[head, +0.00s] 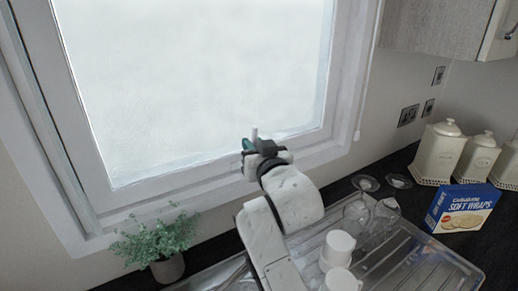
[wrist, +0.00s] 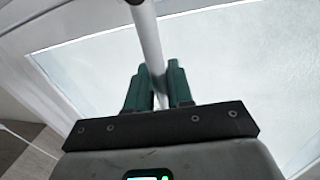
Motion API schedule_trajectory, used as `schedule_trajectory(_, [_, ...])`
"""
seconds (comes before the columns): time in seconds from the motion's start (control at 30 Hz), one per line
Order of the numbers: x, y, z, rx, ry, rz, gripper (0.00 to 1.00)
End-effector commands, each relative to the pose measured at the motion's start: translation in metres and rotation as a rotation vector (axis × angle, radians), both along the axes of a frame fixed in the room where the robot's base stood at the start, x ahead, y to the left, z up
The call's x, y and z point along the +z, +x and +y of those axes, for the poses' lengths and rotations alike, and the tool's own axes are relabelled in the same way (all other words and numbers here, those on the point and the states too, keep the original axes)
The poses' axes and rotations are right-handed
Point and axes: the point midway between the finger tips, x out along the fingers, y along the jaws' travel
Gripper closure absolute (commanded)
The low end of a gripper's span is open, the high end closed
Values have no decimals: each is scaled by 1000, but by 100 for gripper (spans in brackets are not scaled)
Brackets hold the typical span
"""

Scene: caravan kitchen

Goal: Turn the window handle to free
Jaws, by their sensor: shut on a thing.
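The window handle is a slim pale bar. In the wrist view the handle (wrist: 147,36) runs from the top edge down between the green fingers, tilted slightly. In the head view only a short stub of the handle (head: 254,132) shows, upright above my gripper, at the lower part of the window. My gripper (head: 249,146) is up against the lower window area; in the wrist view my gripper (wrist: 159,72) has its fingers on both sides of the bar, shut on it. The handle's mount is hidden. The window (head: 200,70) has a white frame and a frosted pane.
A potted plant (head: 160,240) stands below the window at left. A clear drying rack (head: 420,262) with white cups (head: 338,250) and glasses lies under my arm. A wall cupboard (head: 440,25) hangs above.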

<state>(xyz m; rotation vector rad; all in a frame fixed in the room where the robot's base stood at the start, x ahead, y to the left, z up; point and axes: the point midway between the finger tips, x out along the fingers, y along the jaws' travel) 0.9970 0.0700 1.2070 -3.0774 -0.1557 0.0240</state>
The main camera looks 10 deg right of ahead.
Motion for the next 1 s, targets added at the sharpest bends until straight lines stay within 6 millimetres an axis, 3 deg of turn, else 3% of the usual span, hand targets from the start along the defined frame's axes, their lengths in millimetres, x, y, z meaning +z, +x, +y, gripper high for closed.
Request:
schedule_trajectory(0.67, [-2, -2, 6, 2, -66, -17, 100])
schedule_trajectory(0.7, [-2, -2, 6, 2, -66, -17, 78])
schedule_trajectory(0.87, [-2, -2, 6, 2, -64, -17, 62])
schedule_trajectory(1.0, [-1, -2, 5, 1, -63, -19, 62])
